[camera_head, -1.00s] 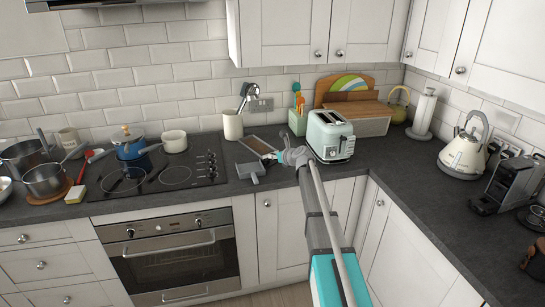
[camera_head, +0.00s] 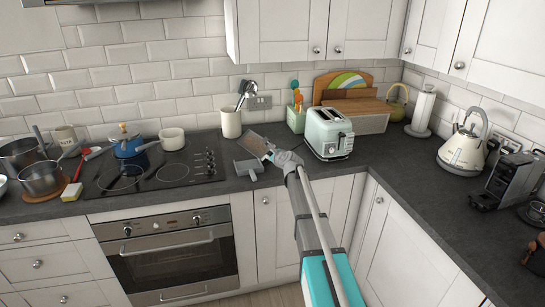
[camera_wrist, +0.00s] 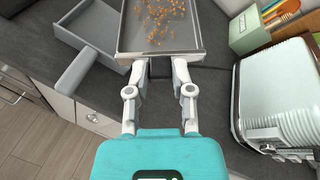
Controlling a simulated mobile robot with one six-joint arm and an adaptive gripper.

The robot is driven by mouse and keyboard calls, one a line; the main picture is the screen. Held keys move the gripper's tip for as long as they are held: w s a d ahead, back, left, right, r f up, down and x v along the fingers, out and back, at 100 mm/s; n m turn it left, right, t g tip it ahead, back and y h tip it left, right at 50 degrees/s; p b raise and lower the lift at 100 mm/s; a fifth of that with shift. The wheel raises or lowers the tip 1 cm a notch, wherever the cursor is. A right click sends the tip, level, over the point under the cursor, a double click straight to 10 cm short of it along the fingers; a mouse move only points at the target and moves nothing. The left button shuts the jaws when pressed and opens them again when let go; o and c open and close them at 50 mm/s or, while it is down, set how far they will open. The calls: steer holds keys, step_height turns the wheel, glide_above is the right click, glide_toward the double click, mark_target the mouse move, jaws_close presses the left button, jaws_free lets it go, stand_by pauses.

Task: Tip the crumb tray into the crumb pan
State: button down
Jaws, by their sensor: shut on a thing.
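The crumb tray (camera_wrist: 187,37) is a shallow grey metal tray with orange-brown crumbs scattered on it. My gripper (camera_wrist: 160,64) is shut on its near edge. In the head view the tray (camera_head: 253,146) is above the worktop, left of the toaster, with my gripper (camera_head: 271,155) at its right end. The crumb pan (camera_wrist: 84,44) is a grey open box with a stubby handle, left of the tray in the wrist view. In the head view the pan (camera_head: 249,170) sits at the worktop's front edge, just below the tray. The tray's far end is cut off in the wrist view.
A pale green toaster (camera_head: 327,134) stands right of my gripper. A cream utensil pot (camera_head: 231,124) and a green utensil box (camera_head: 296,119) stand behind. The black hob (camera_head: 160,172) lies to the left.

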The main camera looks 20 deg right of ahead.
steer(key=shift+s+a+f+n+t+h+b, duration=0.15)
steer(key=shift+a+n+t+h+b, duration=0.2)
steer(key=shift+n+b, duration=0.35)
steer(key=shift+s+a+f+n+t+h+b, duration=0.15)
steer(key=shift+a+n+t+h+b, duration=0.25)
steer(key=shift+n, duration=0.5)
steer(key=shift+s+a+f+n+t+h+b, duration=0.15)
steer(key=shift+a+n+t+h+b, duration=0.15)
steer(key=shift+n+b, duration=0.4)
